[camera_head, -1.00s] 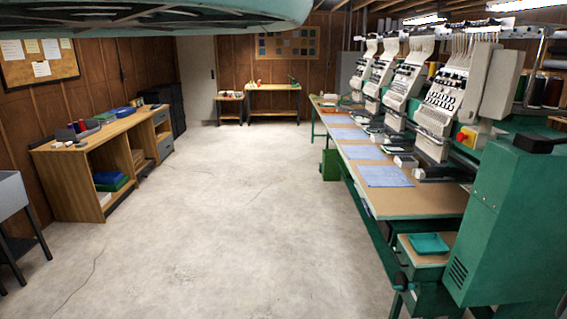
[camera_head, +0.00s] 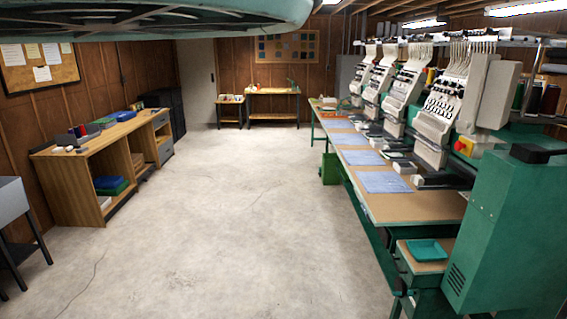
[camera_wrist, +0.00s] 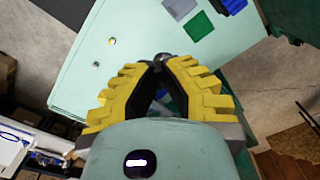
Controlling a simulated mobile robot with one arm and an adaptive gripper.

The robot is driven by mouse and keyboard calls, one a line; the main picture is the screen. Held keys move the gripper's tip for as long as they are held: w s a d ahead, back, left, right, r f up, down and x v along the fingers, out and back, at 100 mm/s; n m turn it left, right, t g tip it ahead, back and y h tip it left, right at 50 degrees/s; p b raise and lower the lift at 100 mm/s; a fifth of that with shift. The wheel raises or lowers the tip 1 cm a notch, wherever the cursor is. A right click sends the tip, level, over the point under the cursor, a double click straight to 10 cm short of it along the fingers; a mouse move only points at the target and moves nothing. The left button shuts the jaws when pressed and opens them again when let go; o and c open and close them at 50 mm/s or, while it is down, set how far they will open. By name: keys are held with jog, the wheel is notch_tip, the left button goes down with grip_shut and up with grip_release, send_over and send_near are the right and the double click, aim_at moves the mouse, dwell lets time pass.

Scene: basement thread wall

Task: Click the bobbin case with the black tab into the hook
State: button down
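My gripper (camera_wrist: 155,62) shows in the wrist view. Its two stepped yellow fingers lean towards each other, with their dark tips close together. I cannot tell whether the tips touch, and I see nothing clearly held. I cannot make out the bobbin case with the black tab or a hook in either view. A row of white embroidery heads (camera_head: 438,112) stands along the right in the head view. A teal tray (camera_head: 427,250) lies on a small stand at the near end of their long table (camera_head: 420,208).
A wooden workbench (camera_head: 85,172) with thread cones and boxes stands at the left. A green cabinet (camera_head: 505,235) blocks the near right. Small tables (camera_head: 273,92) stand at the back wall. The concrete floor (camera_head: 225,220) between is clear.

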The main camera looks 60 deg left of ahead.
jog(key=shift+w+a+r, duration=0.15)
jog(key=shift+r, duration=0.3)
jog(key=shift+a+r+n+p, duration=0.2)
jog(key=shift+r+n+p, duration=0.1)
jog(key=shift+r+p, duration=0.25)
notch_tip(320, 180, up, 10)
jog(key=w+a+n+p, duration=0.1)
jog(key=a+n+p, duration=0.1)
jog(key=p, duration=0.3)
jog(key=shift+n+p, duration=0.3)
jog(key=shift+n, duration=0.1)
